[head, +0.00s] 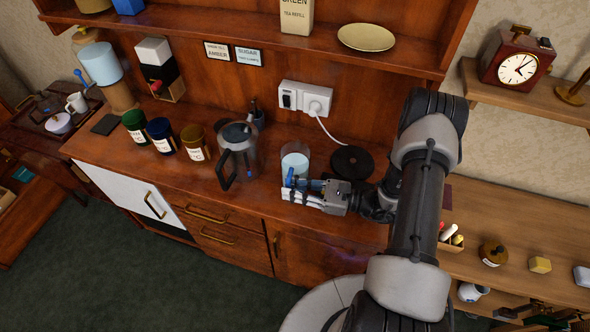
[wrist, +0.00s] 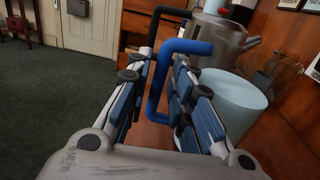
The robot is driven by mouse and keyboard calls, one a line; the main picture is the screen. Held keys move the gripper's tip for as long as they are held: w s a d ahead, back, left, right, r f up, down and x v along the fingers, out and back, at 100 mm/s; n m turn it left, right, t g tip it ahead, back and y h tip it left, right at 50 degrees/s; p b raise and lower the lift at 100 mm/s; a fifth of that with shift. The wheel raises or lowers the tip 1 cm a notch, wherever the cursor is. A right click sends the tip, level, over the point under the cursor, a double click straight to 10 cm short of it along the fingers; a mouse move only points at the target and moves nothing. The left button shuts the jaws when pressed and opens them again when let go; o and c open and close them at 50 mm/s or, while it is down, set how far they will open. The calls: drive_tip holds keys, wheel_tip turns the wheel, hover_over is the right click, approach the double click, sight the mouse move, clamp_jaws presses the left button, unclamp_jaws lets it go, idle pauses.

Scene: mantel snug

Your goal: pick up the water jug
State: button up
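The water jug (head: 295,158) stands upright on the wooden counter. My gripper (head: 292,192) is at the handle, low against the jug's near side. In the wrist view my gripper (wrist: 165,65) is open, with one finger on each side of the handle and a gap visible to the left finger. The right finger hides part of the jug.
A glass pot (head: 238,150) with a black handle stands just left of the jug. Several labelled canisters (head: 160,134) are further left. A black round disc (head: 352,162) lies to the right. A wall socket (head: 305,98) with a white cable is behind.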

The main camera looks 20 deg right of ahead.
drive_tip(key=shift+x, duration=0.8)
drive_tip(key=shift+c, duration=0.2)
clamp_jaws()
idle(0.4)
